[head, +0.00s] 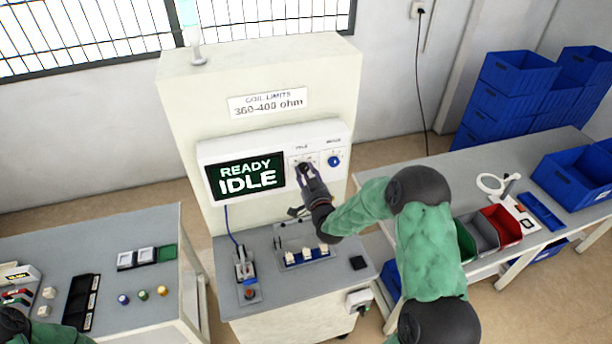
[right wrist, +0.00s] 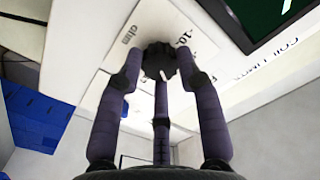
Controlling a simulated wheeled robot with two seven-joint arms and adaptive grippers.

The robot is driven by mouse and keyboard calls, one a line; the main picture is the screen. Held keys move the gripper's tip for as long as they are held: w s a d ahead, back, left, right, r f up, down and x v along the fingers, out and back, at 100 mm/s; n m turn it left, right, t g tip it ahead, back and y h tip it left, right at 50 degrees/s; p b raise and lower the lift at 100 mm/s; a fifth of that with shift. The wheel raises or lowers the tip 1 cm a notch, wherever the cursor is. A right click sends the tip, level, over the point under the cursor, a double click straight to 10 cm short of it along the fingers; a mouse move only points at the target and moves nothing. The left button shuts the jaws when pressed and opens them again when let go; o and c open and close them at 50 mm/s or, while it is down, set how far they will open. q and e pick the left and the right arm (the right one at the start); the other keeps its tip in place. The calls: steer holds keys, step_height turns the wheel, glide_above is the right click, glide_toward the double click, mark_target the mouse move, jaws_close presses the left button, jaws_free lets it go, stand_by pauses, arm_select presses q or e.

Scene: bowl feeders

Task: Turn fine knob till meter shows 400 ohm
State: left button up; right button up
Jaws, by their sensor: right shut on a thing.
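The meter's screen (head: 245,177) reads "READY IDLE" on a dark green field; no ohm value shows. Right of it on the same white panel is a black knob (head: 303,167), mostly covered by my right gripper (head: 308,176). Further right is a blue knob (head: 334,161). In the right wrist view the black fluted knob (right wrist: 159,60) sits between the fingers of my right gripper (right wrist: 160,82), which is shut on it. The knob has a white pointer line. My left arm shows only at the bottom left corner; its gripper is out of view.
A sign (head: 268,102) above the panel reads "COIL LIMITS 360-400 ohm". Below it, a grey bench (head: 300,294) holds a small fixture with several white blocks.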

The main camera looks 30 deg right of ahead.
steer(key=shift+r, duration=0.1)
steer(key=o, duration=1.1)
steer(key=shift+o, duration=0.2)
steer(key=v, duration=1.2)
